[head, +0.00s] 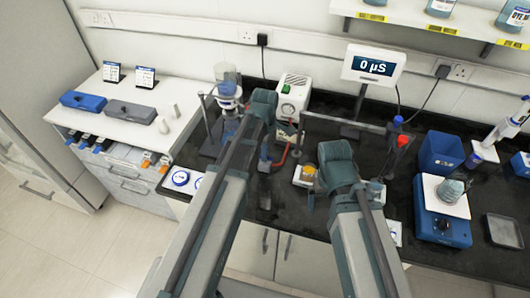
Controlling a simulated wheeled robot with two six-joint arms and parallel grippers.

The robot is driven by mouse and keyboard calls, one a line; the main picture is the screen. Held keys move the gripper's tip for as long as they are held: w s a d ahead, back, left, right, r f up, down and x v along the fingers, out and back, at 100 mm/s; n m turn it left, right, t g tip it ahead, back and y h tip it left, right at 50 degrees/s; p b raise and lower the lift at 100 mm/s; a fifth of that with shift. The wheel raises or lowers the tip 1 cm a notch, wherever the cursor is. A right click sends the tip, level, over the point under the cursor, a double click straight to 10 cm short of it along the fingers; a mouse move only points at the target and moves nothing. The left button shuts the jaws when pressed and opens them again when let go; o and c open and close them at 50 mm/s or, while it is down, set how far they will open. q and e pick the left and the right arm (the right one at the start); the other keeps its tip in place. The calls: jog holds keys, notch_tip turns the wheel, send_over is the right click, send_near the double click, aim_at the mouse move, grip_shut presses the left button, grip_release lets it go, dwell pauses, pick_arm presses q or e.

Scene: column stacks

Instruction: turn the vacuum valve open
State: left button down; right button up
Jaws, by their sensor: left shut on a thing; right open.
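The white vacuum pump (293,97) with a green switch stands at the back of the black bench. A red hose (281,160) runs in front of it. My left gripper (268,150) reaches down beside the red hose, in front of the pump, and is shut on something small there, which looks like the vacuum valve. The valve is mostly hidden by my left wrist, and its handle angle cannot be made out. A glass filter funnel assembly (228,88) stands left of my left wrist. My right gripper (318,198) is open, low over the bench, partly hidden by its own wrist.
A small white device with an amber top (309,171) sits near my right gripper. A meter display (373,65) reads 0 µS. A blue stirrer (442,215) with a beaker and a blue bin (440,152) stand right. A white counter (130,108) is left.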

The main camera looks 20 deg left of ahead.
pick_arm(q)
jog(key=c, duration=0.9)
grip_release()
notch_tip(320, 180, up, 14)
jog(key=p, duration=1.4)
jog(key=shift+f, duration=0.1)
pick_arm(e)
notch_tip(320, 180, up, 14)
jog(key=shift+f, duration=0.1)
